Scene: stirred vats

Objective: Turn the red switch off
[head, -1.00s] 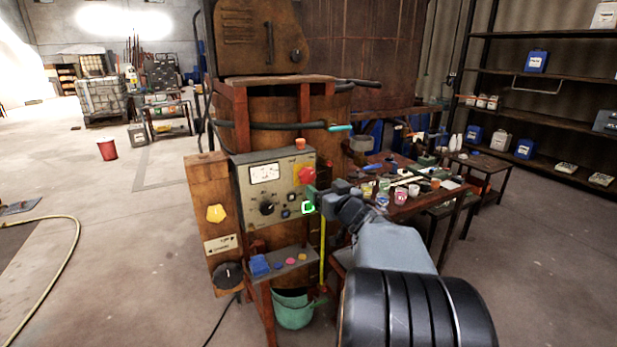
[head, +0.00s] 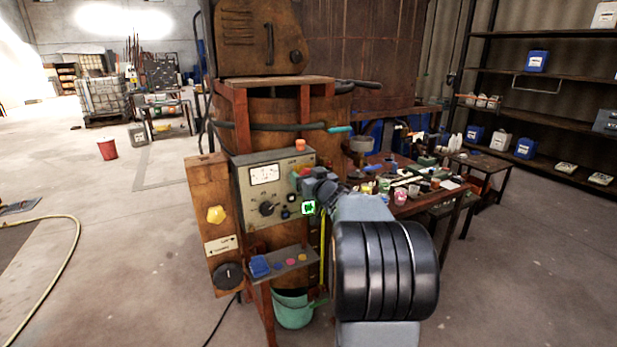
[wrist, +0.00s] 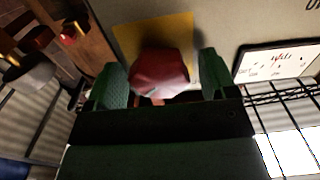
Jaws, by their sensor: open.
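The red switch (wrist: 158,72) is a faceted knob on a yellow plate (wrist: 128,38), on the face of the grey control panel (head: 243,192). In the wrist view it stands between the two green fingers of my open gripper (wrist: 161,82), one at each side. I cannot tell whether either finger touches it. In the head view my gripper (head: 303,182) is at the panel's upper right and hides most of the switch; only a bit of red (head: 304,171) shows.
The panel also carries a white gauge (head: 264,174), a black dial (head: 267,209) and a lit green switch (head: 309,208) just below my gripper. An orange knob (head: 300,145) sits on top. A small shelf (head: 296,256) with buttons juts out below. A cluttered table stands at right.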

